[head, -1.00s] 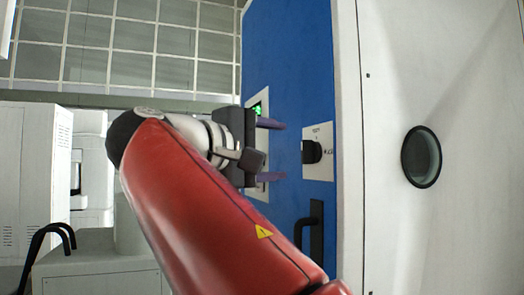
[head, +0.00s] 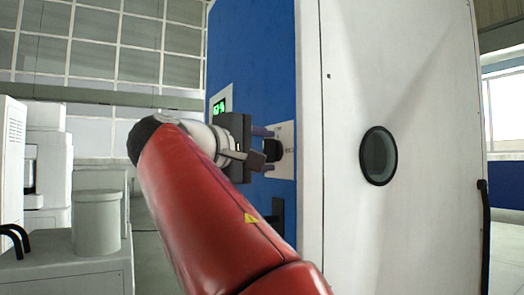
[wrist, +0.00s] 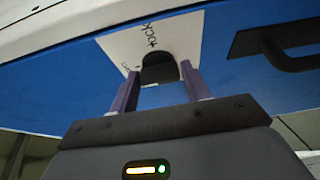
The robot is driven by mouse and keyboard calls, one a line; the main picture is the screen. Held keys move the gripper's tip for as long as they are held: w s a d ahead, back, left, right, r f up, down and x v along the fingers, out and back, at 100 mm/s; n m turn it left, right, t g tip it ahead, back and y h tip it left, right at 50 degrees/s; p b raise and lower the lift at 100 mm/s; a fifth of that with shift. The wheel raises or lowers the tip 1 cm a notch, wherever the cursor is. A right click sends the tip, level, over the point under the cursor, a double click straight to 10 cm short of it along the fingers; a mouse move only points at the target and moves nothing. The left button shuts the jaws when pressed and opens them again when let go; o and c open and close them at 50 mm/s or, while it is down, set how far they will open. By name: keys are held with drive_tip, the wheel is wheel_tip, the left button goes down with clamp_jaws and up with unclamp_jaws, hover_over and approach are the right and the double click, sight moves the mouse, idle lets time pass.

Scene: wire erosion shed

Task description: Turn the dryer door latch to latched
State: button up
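The dark latch knob (head: 272,150) sits on a white plate (head: 287,160) on the blue front of the dryer. In the wrist view the knob (wrist: 160,68) shows on its white plate (wrist: 186,30), with partly legible lettering above it. My gripper (head: 268,149) is open, its two purple fingers pointing at the plate. In the wrist view my gripper (wrist: 159,82) has one finger on each side of the knob, with gaps visible. I cannot tell how deep the knob lies between the fingertips. My gripper body hides part of the panel in the head view.
A black door handle (head: 276,215) is below the plate; it also shows in the wrist view (wrist: 285,45). A lit green display (head: 219,106) is at upper left. The white side wall (head: 400,80) has a round port (head: 378,156). A grey cabinet (head: 75,260) stands left.

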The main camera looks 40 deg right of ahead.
drive_tip(key=c, duration=0.5)
drive_tip(key=shift+c, duration=0.2)
drive_tip(key=shift+f+b, duration=0.15)
drive_tip(key=shift+b, duration=0.25)
drive_tip(key=m+g+h+b, duration=0.1)
drive_tip(key=m+g+b, duration=0.1)
drive_tip(key=m+b, duration=0.2)
drive_tip(key=m+g+h+b, duration=0.1)
drive_tip(key=m+g+b, duration=0.2)
drive_tip(key=m, duration=0.7)
drive_tip(key=m+g+h+b, duration=0.2)
drive_tip(key=m+b, duration=0.3)
drive_tip(key=m, duration=0.3)
drive_tip(key=shift+w+f+g, duration=0.25)
drive_tip(key=shift+w+g, duration=0.1)
drive_tip(key=shift+g, duration=0.05)
drive_tip(key=shift+d+m, duration=0.1)
drive_tip(key=shift+m, duration=0.3)
drive_tip(key=o, duration=1)
drive_tip(key=shift+r, duration=0.1)
